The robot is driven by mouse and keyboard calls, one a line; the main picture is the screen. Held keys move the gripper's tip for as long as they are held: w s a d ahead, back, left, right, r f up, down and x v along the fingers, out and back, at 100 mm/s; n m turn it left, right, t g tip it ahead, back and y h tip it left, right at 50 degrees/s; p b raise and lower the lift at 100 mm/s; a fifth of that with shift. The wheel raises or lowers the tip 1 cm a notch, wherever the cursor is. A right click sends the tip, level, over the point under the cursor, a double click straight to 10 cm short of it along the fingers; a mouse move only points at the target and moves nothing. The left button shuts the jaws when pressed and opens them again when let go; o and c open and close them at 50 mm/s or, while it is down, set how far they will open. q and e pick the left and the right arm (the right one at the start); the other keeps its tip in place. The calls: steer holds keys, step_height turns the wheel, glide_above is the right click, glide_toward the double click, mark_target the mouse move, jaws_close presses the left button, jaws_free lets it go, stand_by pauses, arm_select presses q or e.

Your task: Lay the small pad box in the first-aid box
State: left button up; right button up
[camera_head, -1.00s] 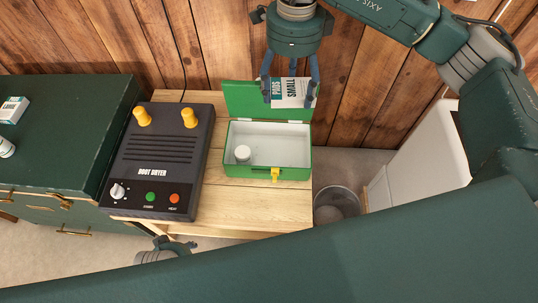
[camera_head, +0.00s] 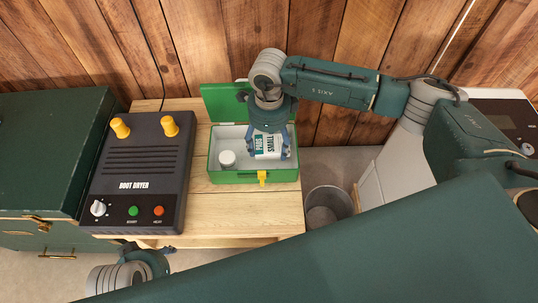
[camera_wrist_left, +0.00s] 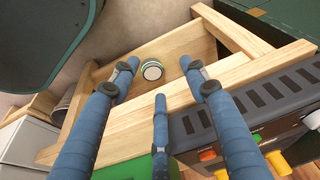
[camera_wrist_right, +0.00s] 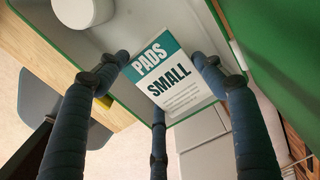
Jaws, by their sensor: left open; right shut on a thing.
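The small pad box (camera_head: 268,146) is white and teal, marked PADS SMALL. My right gripper (camera_head: 270,155) is shut on it, over the right half of the open first-aid box (camera_head: 235,177). In the right wrist view the pad box (camera_wrist_right: 178,82) sits tilted between the fingers, with the white interior and green rim around it. I cannot tell whether it touches the floor of the first-aid box. The green lid (camera_head: 220,103) stands open at the back. My left gripper (camera_head: 158,256) is open and empty, low in front of the bench; its fingers show in the left wrist view (camera_wrist_left: 165,85).
A white round container (camera_head: 227,158) stands in the left half of the first-aid box. The boot dryer (camera_head: 140,170) is to the left on the wooden bench (camera_head: 240,218). A bin (camera_head: 328,205) stands right of the bench. A small round tin (camera_wrist_left: 152,70) is below the bench top.

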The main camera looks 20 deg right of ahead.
mark_target(269, 152)
arm_select(q)
steer(key=shift+b+v, duration=0.4)
steer(key=shift+v, duration=1.4)
arm_select(e)
steer(key=shift+f, duration=2.75)
arm_select(q)
steer(key=shift+w+a, duration=0.1)
steer(key=shift+w, duration=0.05)
arm_select(e)
steer(key=shift+f, duration=0.15)
steer(key=o, duration=1.2)
steer(key=shift+r, duration=0.65)
arm_select(q)
steer(key=s+p+x, duration=0.1)
steer(key=p+x, duration=0.1)
steer(key=x, duration=0.5)
steer(key=shift+f, duration=0.15)
arm_select(e)
step_height(269, 152, up, 11)
steer(key=shift+r, duration=0.1)
